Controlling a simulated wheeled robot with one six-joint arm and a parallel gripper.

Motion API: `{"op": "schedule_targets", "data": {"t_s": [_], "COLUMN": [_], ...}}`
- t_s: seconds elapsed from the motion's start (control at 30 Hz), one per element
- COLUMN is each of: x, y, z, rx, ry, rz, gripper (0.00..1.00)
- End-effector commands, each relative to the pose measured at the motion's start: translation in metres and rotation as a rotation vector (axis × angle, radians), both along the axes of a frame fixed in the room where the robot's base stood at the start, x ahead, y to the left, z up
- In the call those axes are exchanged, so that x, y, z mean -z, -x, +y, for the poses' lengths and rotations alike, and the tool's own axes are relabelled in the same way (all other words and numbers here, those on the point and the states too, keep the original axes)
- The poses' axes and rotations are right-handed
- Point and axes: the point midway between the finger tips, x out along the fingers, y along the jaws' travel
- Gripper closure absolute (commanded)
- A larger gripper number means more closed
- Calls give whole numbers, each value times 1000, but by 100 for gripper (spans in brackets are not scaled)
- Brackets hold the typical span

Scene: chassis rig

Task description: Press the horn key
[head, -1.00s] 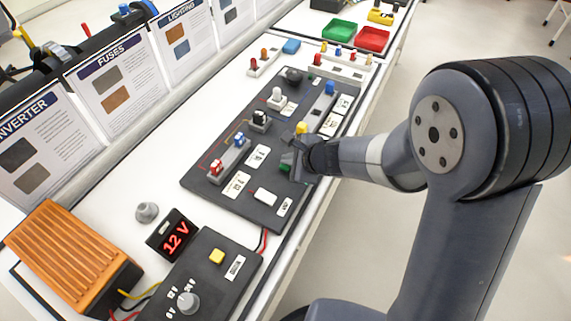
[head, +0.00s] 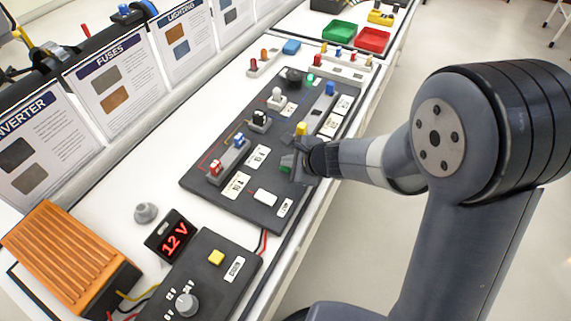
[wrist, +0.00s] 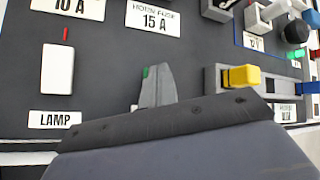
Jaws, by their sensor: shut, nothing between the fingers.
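A green key (head: 285,169), apparently the horn key, is on the front edge of the dark panel (head: 216,160). My gripper (head: 296,165) is shut and empty, with its tip down at this key and covering most of it. In the wrist view a green sliver of the key (wrist: 146,73) shows beside the shut grey fingertips (wrist: 158,76). The fingers seem to touch the key; its pressed depth is hidden. The key's label is mostly hidden behind the gripper. A small green light (head: 310,79) glows at the far end of the panel.
A white key (wrist: 57,69) labelled LAMP lies to the left in the wrist view. Fuse holders with red (head: 216,167) and blue tops stand behind on the panel.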

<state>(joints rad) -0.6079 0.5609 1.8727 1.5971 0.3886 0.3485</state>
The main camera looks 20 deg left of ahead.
Motion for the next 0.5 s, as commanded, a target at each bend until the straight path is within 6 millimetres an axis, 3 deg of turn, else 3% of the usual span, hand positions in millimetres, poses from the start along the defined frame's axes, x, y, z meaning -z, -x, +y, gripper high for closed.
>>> {"op": "schedule_targets", "data": {"t_s": [0.3, 0.5], "x": [-17, -17], "y": [0, 0], "z": [0, 0], "rx": [-1, 0], "ry": [0, 0], "rz": [-1, 0], "gripper": [100, 100]}}
